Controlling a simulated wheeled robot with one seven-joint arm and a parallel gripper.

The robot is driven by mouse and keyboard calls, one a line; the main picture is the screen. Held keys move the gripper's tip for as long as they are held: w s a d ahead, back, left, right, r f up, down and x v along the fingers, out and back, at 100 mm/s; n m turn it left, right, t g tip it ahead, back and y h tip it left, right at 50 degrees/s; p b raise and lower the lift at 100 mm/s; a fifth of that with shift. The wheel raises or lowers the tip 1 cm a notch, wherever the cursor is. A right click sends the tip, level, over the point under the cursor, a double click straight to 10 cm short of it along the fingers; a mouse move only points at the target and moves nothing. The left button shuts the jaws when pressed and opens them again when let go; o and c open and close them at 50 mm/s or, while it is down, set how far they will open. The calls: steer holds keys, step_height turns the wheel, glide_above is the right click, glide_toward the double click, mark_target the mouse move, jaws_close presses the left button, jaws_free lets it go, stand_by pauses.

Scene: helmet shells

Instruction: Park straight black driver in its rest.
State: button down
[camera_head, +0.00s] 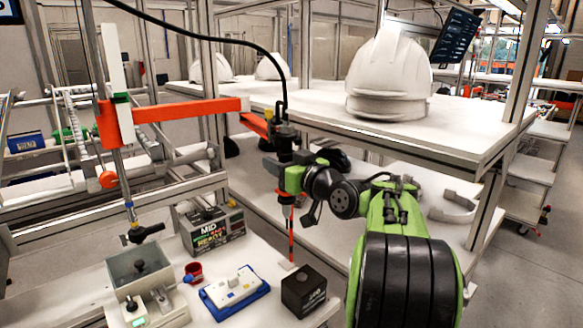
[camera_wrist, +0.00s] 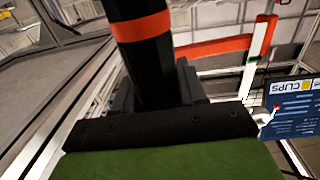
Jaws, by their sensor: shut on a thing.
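The straight black driver (camera_head: 284,138) hangs upright from a black cable, above the bench's right side. In the wrist view it is a black cylinder with an orange band (camera_wrist: 142,27). My gripper (camera_head: 286,172) is shut around its body; the dark jaws show on both sides of it in the wrist view (camera_wrist: 155,95). A thin red-and-black striped shaft (camera_head: 291,232) shows below my gripper, above a small pale pad; I cannot tell whether it joins the driver. I cannot tell which item is the driver's rest. A black block with a top opening (camera_head: 303,291) stands at the bench's front right.
Another black-handled tool (camera_head: 146,233) hangs at left. White helmets (camera_head: 390,75) sit on a shelf.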

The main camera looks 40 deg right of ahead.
steer(key=w+d+p, duration=0.1)
steer(key=w+d, duration=0.1)
steer(key=w+d+p, duration=0.2)
steer(key=d, duration=0.1)
steer(key=shift+w, duration=0.1)
steer(key=shift+a, duration=0.1)
steer(key=shift+f, duration=0.1)
jaws_free()
steer(key=s+b, duration=0.6)
steer(key=s, duration=0.5)
stand_by(0.8)
steer(key=shift+a, duration=0.1)
